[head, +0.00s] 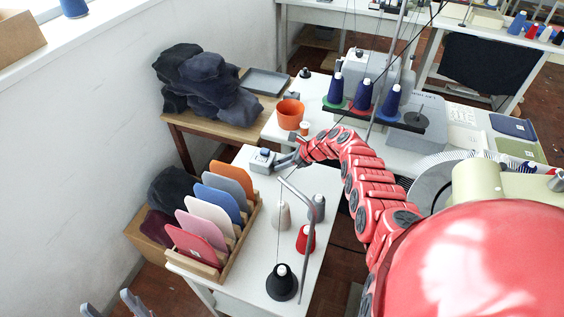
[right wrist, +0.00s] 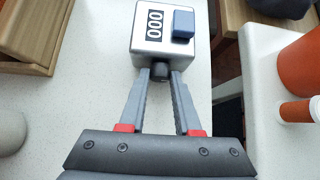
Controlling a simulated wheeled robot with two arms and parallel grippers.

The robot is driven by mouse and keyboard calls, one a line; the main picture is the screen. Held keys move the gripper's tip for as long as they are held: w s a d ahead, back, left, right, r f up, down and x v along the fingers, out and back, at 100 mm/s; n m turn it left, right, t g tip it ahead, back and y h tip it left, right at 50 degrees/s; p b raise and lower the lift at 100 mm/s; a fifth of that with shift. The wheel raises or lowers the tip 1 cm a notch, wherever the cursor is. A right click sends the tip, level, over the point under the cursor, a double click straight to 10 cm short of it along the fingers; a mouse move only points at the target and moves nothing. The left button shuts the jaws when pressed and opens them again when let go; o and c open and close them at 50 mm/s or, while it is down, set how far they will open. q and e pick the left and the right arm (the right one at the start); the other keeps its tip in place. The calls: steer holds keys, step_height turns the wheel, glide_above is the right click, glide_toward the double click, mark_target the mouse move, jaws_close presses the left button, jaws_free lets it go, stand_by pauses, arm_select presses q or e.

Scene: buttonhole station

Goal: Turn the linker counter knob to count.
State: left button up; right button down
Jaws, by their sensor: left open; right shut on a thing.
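The linker counter (head: 262,160) is a small grey box at the back of the white table. In the right wrist view the counter (right wrist: 146,45) shows a display reading 000 and a blue block on its face. A dark round knob (right wrist: 160,72) sticks out from its near side. My right gripper (right wrist: 160,78) has its two fingers closed on either side of this knob. In the head view my right gripper (head: 279,163) reaches the counter from the right. My left gripper (head: 107,302) is at the bottom left edge, open, empty and well away from the counter.
A wooden rack (head: 238,236) of coloured panels stands left on the table. Yarn cones, including a black one (head: 282,286) and a red one (head: 305,240), stand by a bent metal stand (head: 309,235). An orange pot (head: 290,114) is behind the counter.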

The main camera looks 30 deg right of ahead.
steer(key=shift+s+a+r+n+t+h+p, duration=0.15)
steer(key=shift+r+n+t+h+p, duration=0.15)
steer(key=shift+p, duration=1.1)
steer(key=shift+s+a+r+n+t+h+p, duration=0.1)
steer(key=shift+n+t+h+p, duration=0.2)
steer(key=shift+p, duration=1.1)
steer(key=shift+a+f+p, duration=0.1)
steer(key=shift+f+p, duration=0.15)
steer(key=shift+p, duration=0.1)
steer(key=shift+f+t+h, duration=0.1)
steer(key=shift+t+h, duration=0.3)
steer(key=shift+s+f+n+t+h, duration=0.1)
steer(key=shift+f+n+t+h, duration=0.15)
steer(key=shift+n+t, duration=0.25)
steer(key=shift+n+t+h, duration=0.3)
steer(key=shift+t+h, duration=0.1)
steer(key=shift+h, duration=0.15)
steer(key=c, duration=0.6)
jaws_free()
